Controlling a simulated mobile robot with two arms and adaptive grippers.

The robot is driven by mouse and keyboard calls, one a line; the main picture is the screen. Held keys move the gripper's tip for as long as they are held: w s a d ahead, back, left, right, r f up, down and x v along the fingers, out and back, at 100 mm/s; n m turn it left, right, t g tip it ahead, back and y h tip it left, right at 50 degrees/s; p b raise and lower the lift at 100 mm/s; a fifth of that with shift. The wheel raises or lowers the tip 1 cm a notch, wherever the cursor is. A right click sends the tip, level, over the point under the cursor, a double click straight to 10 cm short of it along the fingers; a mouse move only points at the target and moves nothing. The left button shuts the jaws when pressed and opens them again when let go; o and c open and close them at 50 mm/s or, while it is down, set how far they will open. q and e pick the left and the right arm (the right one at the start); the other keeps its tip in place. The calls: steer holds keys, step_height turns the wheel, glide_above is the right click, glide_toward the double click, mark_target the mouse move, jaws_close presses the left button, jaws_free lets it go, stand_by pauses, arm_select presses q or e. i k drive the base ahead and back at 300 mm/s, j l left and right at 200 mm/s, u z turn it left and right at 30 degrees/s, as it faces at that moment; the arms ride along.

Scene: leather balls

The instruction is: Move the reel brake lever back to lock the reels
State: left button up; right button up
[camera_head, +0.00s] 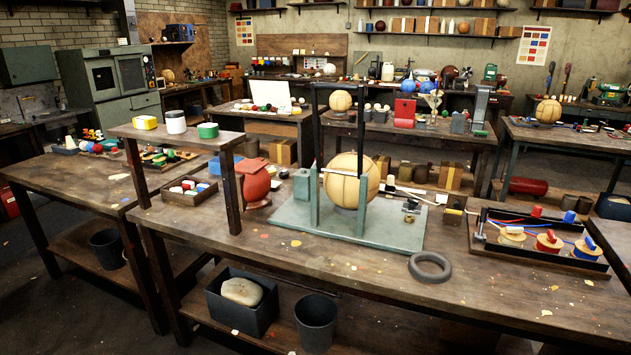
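Three thread reels, one yellow-topped, one red (549,241) and one blue (587,248), stand in a dark tray (540,256) at the right end of the near workbench. Coloured strands run over the tray, with small red and blue pieces among them. I cannot tell for sure which part is the brake lever; it is too small to make out. A small yellowish block (453,213) sits left of the tray. Neither of my grippers is in view.
A pale ball (351,180) sits in a frame on a green base plate (400,232), left of the tray. A dark ring (430,267) lies in front. A raised shelf (178,136) stands at the left. The bench's front right is mostly clear.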

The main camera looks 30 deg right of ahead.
mark_target(484, 212)
steer(key=z, duration=2.1)
